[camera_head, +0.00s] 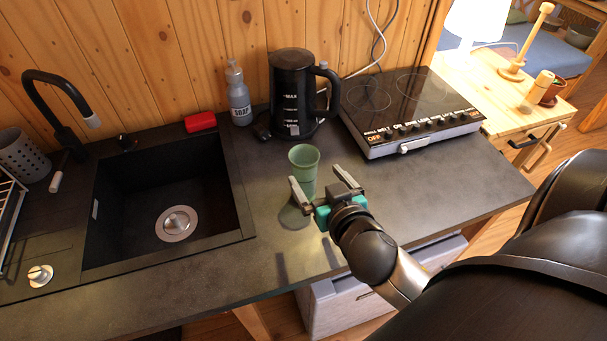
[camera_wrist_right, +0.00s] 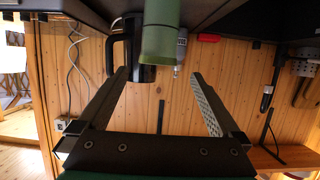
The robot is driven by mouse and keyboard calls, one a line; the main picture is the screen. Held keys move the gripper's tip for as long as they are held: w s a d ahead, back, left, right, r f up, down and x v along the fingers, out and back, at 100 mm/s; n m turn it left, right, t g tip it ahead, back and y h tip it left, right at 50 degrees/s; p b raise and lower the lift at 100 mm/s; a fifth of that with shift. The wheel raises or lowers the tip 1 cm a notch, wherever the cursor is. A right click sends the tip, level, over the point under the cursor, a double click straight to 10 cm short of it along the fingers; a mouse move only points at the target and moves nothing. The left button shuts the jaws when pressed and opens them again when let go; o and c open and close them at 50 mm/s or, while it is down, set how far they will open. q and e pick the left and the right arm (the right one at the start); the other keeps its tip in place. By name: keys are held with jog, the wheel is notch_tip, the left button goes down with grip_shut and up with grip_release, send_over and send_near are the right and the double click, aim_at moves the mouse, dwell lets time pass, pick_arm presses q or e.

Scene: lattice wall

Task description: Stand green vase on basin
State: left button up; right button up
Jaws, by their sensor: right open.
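The green vase (camera_head: 304,168) stands upright on the dark countertop, to the right of the sink. The black sink basin (camera_head: 118,205), with a round steel drain, is set into the counter at the left and is empty. My right gripper (camera_head: 314,175) is open, with its fingers spread and pointing at the vase from the front. In the right wrist view, which looks upside down, the vase (camera_wrist_right: 160,32) appears centred between the line of the two fingers, with no visible contact. My left gripper is not in view.
A black kettle (camera_head: 292,95), a grey soap bottle (camera_head: 239,98) and a red sponge (camera_head: 200,122) stand behind the vase along the wall. A hob (camera_head: 410,105) lies to the right. A black tap (camera_head: 60,105) rises behind the basin. The counter front right is clear.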

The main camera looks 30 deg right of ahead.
aim_at(308, 167)
jog(key=x, duration=0.7)
jog(key=shift+w+f, duration=0.2)
jog(key=shift+w, duration=0.15)
jog(key=shift+f+x, duration=0.15)
jog(key=shift+x, duration=1.1)
jog(key=shift+f+x, duration=0.1)
jog(key=shift+x, duration=1.15)
jog(key=shift+s+d, duration=0.15)
jog(key=shift+r, duration=0.1)
grip_shut()
